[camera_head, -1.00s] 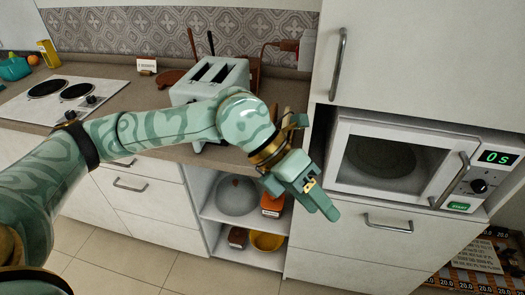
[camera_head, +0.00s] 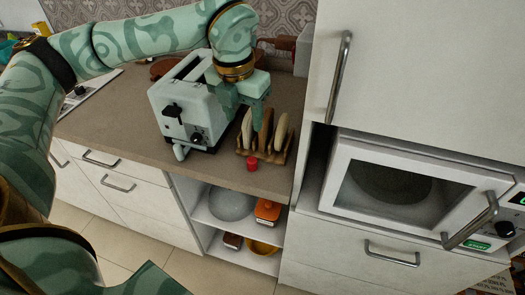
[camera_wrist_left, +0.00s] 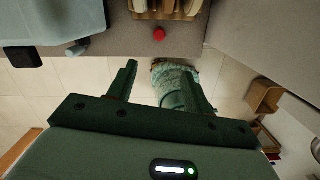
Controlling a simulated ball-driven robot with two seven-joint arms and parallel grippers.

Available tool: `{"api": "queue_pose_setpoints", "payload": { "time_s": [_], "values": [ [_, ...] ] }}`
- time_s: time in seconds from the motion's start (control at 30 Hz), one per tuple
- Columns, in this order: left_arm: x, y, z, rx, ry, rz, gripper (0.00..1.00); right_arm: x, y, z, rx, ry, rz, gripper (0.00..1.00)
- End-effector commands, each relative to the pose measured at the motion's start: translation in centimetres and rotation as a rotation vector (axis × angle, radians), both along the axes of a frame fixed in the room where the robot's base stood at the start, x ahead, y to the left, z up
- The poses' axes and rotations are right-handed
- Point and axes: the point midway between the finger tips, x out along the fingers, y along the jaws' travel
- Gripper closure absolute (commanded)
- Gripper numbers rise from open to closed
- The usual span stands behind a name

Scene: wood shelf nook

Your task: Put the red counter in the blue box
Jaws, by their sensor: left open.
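The red counter (camera_head: 252,163) is a small red cylinder on the brown worktop, close to its front edge and just in front of the toast rack. It also shows in the left wrist view (camera_wrist_left: 159,34), beyond the fingertips. My left gripper (camera_head: 244,108) is open and empty. In the head view it appears over the worktop between the toaster and the rack. In the left wrist view its two fingers (camera_wrist_left: 158,84) are well apart, with the counter clear of them. I cannot make out a blue box in these views. My right gripper is not in view.
A pale toaster (camera_head: 188,112) stands left of the counter. A wooden toast rack (camera_head: 262,152) with bread slices stands behind it. A tall white cabinet with a microwave (camera_head: 405,195) is at the right. Open shelves below hold a grey bowl (camera_head: 232,205) and an orange container (camera_head: 268,210).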

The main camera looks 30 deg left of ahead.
Motion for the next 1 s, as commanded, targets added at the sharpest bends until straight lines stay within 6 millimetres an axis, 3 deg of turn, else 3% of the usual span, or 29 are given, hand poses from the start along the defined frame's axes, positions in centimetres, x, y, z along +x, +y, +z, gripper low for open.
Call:
{"api": "queue_pose_setpoints", "payload": {
  "time_s": [0.17,0.4,0.77,1.0],
  "values": [
    [0.3,0.2,-3.0,0.004,0.007,0.004,0.5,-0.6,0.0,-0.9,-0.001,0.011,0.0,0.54],
    [1.0,0.1,-8.9,0.002,0.007,0.002,0.5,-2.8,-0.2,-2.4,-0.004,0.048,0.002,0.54],
    [1.6,0.2,-12.0,0.003,0.003,0.003,0.5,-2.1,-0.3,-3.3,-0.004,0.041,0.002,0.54],
    [2.4,0.4,-15.9,0.003,0.005,0.001,0.5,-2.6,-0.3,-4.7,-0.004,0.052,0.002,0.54]
  ]
}}
